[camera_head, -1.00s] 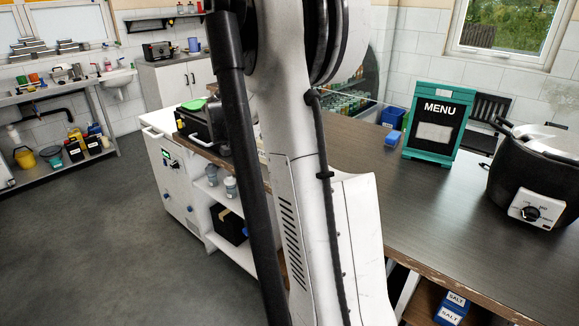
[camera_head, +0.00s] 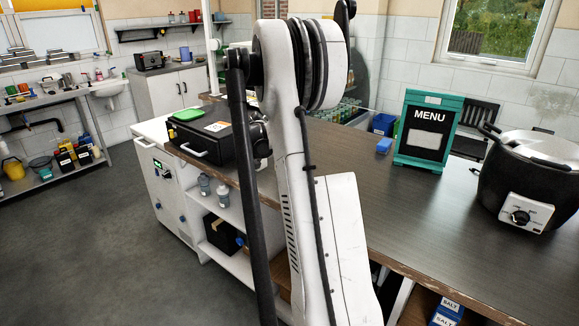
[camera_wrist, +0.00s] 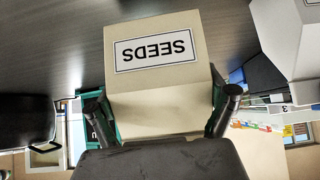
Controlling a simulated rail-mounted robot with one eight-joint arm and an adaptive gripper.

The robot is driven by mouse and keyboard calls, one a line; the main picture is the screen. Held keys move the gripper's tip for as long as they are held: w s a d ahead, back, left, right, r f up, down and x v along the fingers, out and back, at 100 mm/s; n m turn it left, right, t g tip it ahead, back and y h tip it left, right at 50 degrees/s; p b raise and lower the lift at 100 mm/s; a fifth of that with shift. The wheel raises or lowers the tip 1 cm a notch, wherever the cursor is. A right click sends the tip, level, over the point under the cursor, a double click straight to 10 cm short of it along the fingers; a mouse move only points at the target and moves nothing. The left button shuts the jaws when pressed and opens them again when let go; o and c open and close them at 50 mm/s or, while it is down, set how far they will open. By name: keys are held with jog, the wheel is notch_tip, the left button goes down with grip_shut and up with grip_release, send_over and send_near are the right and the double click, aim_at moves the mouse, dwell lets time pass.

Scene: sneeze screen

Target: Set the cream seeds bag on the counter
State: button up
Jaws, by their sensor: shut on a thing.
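The cream seeds bag (camera_wrist: 155,75) is a boxy shape with a white SEEDS label, upside down in the wrist view. My gripper (camera_wrist: 160,112) is shut on it, with one dark finger at each side. The dark wood counter (camera_wrist: 60,40) fills the top of the wrist view behind the bag. Whether the bag touches the counter cannot be told. In the head view the counter (camera_head: 400,215) runs to the right of my arm, and neither the bag nor my gripper shows there.
On the counter are a MENU sign (camera_head: 428,130), a black cooker (camera_head: 530,175), a small blue item (camera_head: 384,146) and a black case (camera_head: 210,140). The counter between my arm and the cooker is clear. A pale angular shape (camera_wrist: 290,40) is at right in the wrist view.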

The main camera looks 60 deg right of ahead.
jog(key=shift+f, duration=1.9)
jog(key=shift+f, duration=0.15)
jog(key=o, duration=1.5)
jog(key=shift+o, duration=0.2)
